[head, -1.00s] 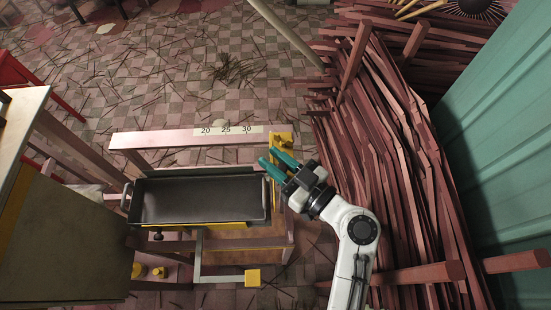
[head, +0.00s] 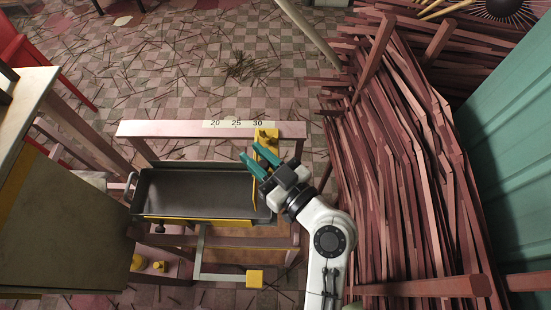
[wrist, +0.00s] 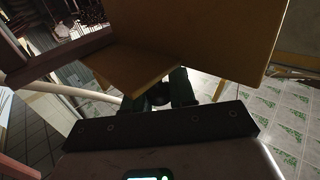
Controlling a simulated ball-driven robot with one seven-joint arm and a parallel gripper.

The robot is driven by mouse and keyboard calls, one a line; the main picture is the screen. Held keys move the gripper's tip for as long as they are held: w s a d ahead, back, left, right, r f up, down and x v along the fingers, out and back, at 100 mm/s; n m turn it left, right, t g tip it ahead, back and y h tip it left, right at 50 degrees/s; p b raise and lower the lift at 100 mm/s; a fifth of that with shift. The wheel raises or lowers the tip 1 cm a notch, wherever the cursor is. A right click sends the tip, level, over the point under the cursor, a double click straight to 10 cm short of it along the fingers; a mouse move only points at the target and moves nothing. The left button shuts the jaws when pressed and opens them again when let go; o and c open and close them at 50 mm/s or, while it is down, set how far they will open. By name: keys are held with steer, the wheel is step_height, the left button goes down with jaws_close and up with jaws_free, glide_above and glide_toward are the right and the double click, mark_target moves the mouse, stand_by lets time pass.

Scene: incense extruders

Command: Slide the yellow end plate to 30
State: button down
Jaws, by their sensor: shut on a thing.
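The yellow end plate (head: 266,136) stands at the right end of the scale rail, its top block just right of the 30 mark on the number scale (head: 236,124). My gripper (head: 248,152) reaches it from the lower right, its teal fingers over the plate. In the wrist view a large yellow-brown panel (wrist: 215,40) fills the top.
A dark tray (head: 190,190) with end handles lies left of my gripper. A wooden frame rail (head: 160,129) runs behind it. A large stack of reddish sticks (head: 400,190) lies to the right. A pale table (head: 60,190) stands at the left.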

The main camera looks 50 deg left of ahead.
steer(key=c, duration=1)
jaws_free()
steer(key=d, duration=0.3)
steer(key=d+b, duration=0.1)
steer(key=d, duration=0.3)
steer(key=w+d+b, duration=0.1)
steer(key=d, duration=0.2)
steer(key=shift+d, duration=0.4)
